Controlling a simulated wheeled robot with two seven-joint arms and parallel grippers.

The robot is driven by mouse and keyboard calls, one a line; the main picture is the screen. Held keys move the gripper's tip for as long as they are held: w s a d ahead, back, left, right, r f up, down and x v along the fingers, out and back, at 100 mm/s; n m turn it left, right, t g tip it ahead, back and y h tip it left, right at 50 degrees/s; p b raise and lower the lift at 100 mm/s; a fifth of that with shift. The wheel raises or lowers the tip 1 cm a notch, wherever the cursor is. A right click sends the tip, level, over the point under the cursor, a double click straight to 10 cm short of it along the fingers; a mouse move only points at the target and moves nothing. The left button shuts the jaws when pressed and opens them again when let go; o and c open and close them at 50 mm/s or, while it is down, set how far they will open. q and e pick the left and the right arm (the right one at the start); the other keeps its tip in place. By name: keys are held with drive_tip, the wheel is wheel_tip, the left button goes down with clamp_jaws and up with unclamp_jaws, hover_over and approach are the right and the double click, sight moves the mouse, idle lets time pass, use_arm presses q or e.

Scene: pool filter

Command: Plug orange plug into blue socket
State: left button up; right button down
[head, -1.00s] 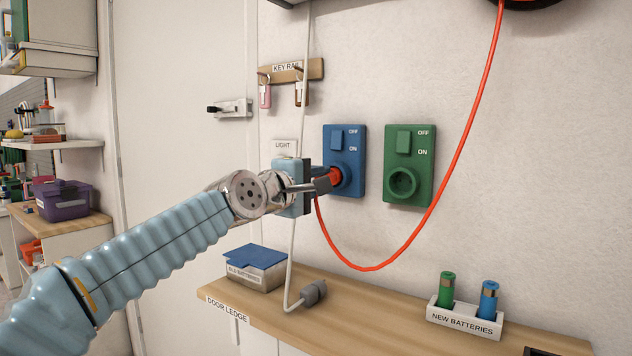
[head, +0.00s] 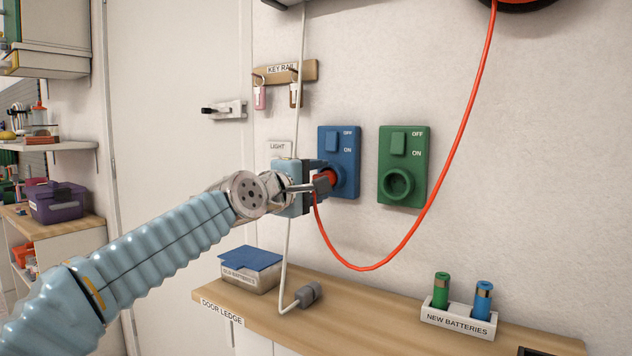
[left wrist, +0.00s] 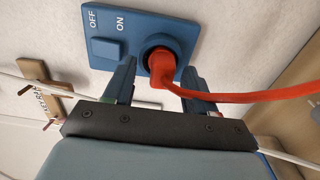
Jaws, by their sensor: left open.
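The orange plug (left wrist: 161,65) sits in the round opening of the blue socket (left wrist: 187,30) in the left wrist view. How deep it goes I cannot tell. Its orange cable (head: 466,113) hangs in a loop and rises to the upper right. In the head view the plug (head: 325,179) is partly hidden by my gripper, and the blue socket (head: 351,150) is on the wall. My left gripper (left wrist: 156,88) is open, with its fingers apart on either side of the plug. My right gripper is not in view.
A green socket (head: 418,148) is on the wall to the right. Below, the wooden ledge (head: 375,300) holds an old batteries box (head: 248,275), a grey plug (head: 308,294) on a white cable and a new batteries tray (head: 455,323). A key rail (head: 305,71) hangs above.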

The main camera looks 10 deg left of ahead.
use_arm(q)
drive_tip(key=shift+b+v, duration=0.6)
drive_tip(key=shift+v, duration=1.9)
drive_tip(key=b+v, duration=0.2)
drive_tip(key=v, duration=1.2)
